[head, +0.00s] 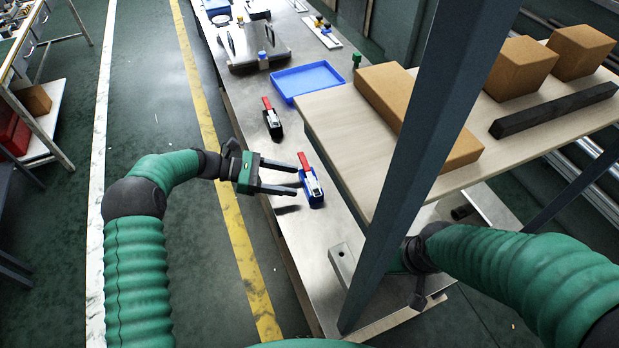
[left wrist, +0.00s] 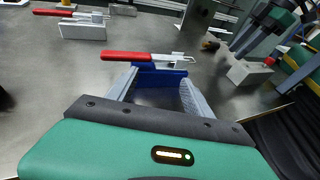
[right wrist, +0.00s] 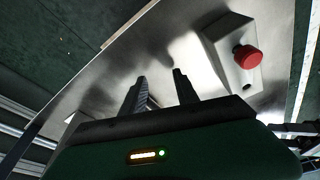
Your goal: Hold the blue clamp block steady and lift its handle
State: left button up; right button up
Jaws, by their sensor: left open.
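The blue clamp block (head: 315,199) stands on the steel bench, with a red handle (head: 304,161) and metal linkage on top. My left gripper (head: 297,179) is open at the block's left side in the head view. In the left wrist view the blue block (left wrist: 160,78) shows at the ends of the two parted fingers, with the red handle (left wrist: 125,55) lying level above. I cannot tell whether the fingers touch it. My right gripper is mostly hidden behind the post in the head view. Its parted, empty fingers (right wrist: 160,78) show over bare steel in the right wrist view.
A second red-handled clamp (head: 272,124) and a blue tray (head: 305,80) lie farther along the bench. A dark post (head: 432,120) and a wooden shelf with boxes (head: 345,135) stand to the right. A grey block with a red button (right wrist: 246,56) is near my right gripper.

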aim_at(302, 182)
pick_arm(q)
jog(key=x, duration=0.4)
jog(key=shift+w+d+f, duration=0.15)
jog(key=shift+d+f, duration=0.05)
jog(key=shift+f, duration=0.05)
jog(key=shift+d+f, duration=0.1)
jog(key=shift+d, duration=0.4)
grip_shut()
jog(key=shift+o, duration=1.4)
grip_release()
